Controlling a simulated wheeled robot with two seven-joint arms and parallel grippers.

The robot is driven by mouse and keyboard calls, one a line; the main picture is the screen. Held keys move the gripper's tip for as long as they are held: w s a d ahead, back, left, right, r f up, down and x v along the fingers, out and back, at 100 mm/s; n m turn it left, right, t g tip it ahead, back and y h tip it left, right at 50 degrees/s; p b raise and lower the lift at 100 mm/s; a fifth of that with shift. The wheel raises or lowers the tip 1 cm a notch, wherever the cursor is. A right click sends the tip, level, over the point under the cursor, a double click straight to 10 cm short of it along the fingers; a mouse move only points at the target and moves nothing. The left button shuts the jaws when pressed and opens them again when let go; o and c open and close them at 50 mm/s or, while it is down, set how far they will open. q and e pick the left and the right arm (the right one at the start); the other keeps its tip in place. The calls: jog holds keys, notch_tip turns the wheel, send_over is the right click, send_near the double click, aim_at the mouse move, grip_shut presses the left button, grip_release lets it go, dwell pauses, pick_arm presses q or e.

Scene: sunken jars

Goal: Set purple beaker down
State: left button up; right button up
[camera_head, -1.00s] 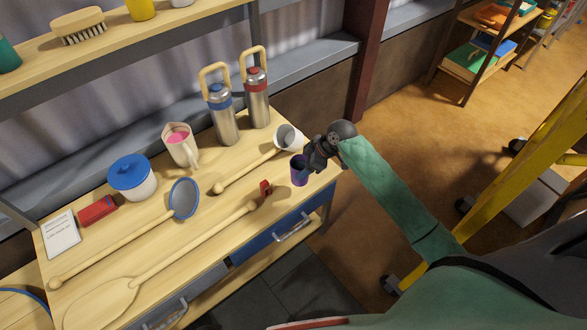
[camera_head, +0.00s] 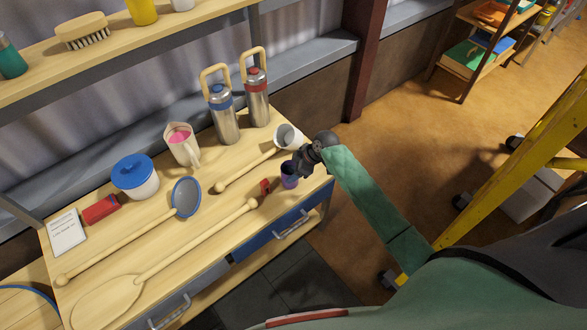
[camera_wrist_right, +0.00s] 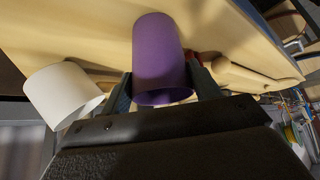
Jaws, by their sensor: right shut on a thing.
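The purple beaker (camera_head: 289,175) is at the right end of the wooden workbench (camera_head: 232,222). My right gripper (camera_head: 298,169) is shut on it, and the beaker looks upright. In the right wrist view the purple beaker (camera_wrist_right: 162,60) sits between the two fingers (camera_wrist_right: 160,92), with the bench top close by its far end. Whether its base touches the bench is hard to tell. My left gripper is not in view.
A white ladle cup (camera_head: 290,137) lies close behind the beaker, also in the wrist view (camera_wrist_right: 62,95). Two steel flasks (camera_head: 223,120) (camera_head: 257,98) stand behind. The bench's right edge is near.

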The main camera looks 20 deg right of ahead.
jog(key=shift+f, duration=0.1)
jog(key=o, duration=1.2)
jog(key=shift+o, duration=0.2)
